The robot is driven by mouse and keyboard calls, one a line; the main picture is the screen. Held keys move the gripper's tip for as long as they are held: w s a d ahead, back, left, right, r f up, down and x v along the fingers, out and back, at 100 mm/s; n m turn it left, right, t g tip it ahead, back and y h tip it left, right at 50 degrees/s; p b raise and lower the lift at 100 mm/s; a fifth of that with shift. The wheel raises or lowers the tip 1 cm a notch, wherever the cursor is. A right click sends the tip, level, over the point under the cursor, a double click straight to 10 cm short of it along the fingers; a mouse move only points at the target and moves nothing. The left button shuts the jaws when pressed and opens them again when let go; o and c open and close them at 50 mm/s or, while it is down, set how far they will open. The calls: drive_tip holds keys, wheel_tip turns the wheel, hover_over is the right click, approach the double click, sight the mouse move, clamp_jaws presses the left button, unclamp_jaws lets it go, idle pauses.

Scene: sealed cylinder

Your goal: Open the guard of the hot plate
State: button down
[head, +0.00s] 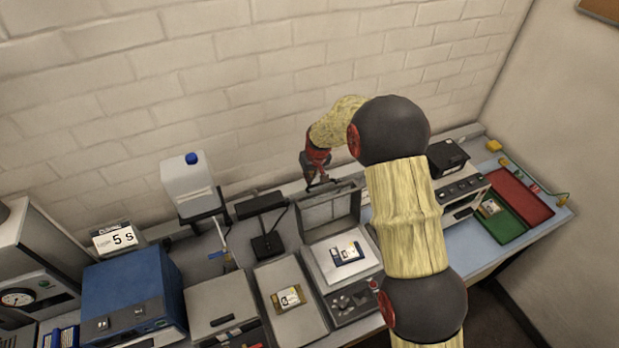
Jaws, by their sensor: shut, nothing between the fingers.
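The hot plate (330,268) stands on the bench near the middle, a pale square plate on a grey base with knobs at its front. Its guard (328,212), a grey frame with a see-through panel, stands raised at the back edge of the plate, leaving the top uncovered. A small board with a dark patch (347,253) lies on the plate. My gripper (322,186) is at the top edge of the guard, fingers shut and pointing down. I cannot tell whether it touches the guard. My arm hides the right side of the hot plate.
Left of the hot plate are a grey slab with a board (289,297), a black stand (265,225), a white bottle (188,185) and a blue box (128,290). Right are a grey instrument (470,190), a green tray (500,228) and a red tray (520,195). A brick wall stands behind.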

drive_tip(key=shift+s+d+r+t+y+b, duration=0.25)
drive_tip(key=shift+s+b, duration=0.25)
drive_tip(key=shift+b, duration=0.35)
drive_tip(key=shift+s+d+r+t+y+b, duration=0.15)
drive_tip(key=shift+s+r+b, duration=0.25)
drive_tip(key=shift+b, duration=0.4)
drive_tip(key=shift+s+d+r+b, duration=0.25)
drive_tip(key=shift+s+r, duration=0.05)
drive_tip(key=shift+s, duration=0.3)
drive_tip(key=shift+s+d+r+b, duration=0.2)
drive_tip(key=shift+s+r, duration=0.05)
drive_tip(key=shift+s, duration=0.3)
drive_tip(key=shift+r, duration=0.1)
drive_tip(key=v, duration=1.2)
drive_tip(key=shift+a, duration=0.15)
